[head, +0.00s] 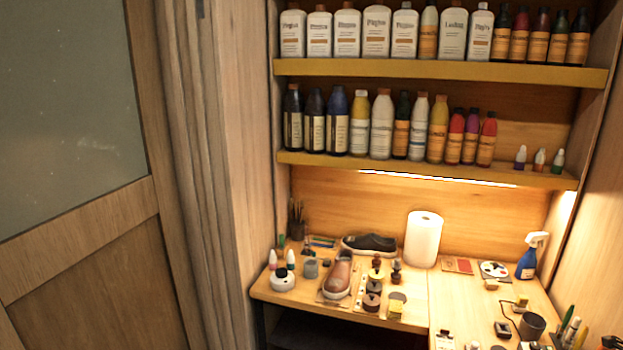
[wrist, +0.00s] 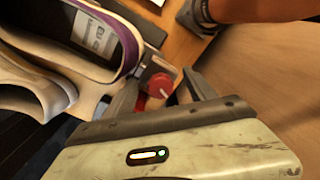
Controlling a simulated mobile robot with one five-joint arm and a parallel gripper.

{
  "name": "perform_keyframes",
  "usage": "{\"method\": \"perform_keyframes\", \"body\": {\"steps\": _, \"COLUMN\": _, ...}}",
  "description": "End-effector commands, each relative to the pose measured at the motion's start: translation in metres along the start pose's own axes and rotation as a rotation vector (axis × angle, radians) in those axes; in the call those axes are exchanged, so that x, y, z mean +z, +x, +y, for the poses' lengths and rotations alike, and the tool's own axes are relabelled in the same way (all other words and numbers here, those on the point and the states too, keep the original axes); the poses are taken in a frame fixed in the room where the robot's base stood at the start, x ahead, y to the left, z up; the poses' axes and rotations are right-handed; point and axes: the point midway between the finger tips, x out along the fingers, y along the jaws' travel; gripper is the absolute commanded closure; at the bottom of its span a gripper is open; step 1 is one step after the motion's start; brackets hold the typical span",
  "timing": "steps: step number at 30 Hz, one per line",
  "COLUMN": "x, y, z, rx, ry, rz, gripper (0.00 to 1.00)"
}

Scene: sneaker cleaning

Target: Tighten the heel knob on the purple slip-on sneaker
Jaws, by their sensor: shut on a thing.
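The sneaker (wrist: 68,95) lies at the upper left of the wrist view, pale-sided with a dark inside, a purple-edged opening and a printed label inside. At its heel is a red knob (wrist: 160,86) with a pale mark, beside a small grey block. My gripper (wrist: 160,92) is shut on the red knob, a finger on either side of it. The fingers hide part of the knob's sides. I cannot make out this sneaker or my gripper in the head view.
In the head view, a wooden bench (head: 455,300) holds a brown shoe (head: 338,275), a dark shoe (head: 370,243), a paper roll (head: 423,240) and a blue spray bottle (head: 530,258). Bottle-filled shelves (head: 430,70) hang above.

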Motion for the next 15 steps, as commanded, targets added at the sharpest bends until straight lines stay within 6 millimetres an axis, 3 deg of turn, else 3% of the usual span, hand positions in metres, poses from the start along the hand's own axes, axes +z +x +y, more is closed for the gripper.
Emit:
{"method": "perform_keyframes", "body": {"steps": 1, "x": 0.0, "y": -0.011, "z": -0.003, "rx": -0.007, "ry": 0.001, "rz": -0.001, "gripper": 0.52}}
{"method": "perform_keyframes", "body": {"steps": 6, "x": -0.001, "y": -0.027, "z": -0.002, "rx": -0.006, "ry": 0.001, "rz": 0.0, "gripper": 0.56}}
{"method": "perform_keyframes", "body": {"steps": 15, "x": -0.001, "y": -0.046, "z": -0.001, "rx": -0.003, "ry": 0.001, "rz": 0.002, "gripper": 0.56}}
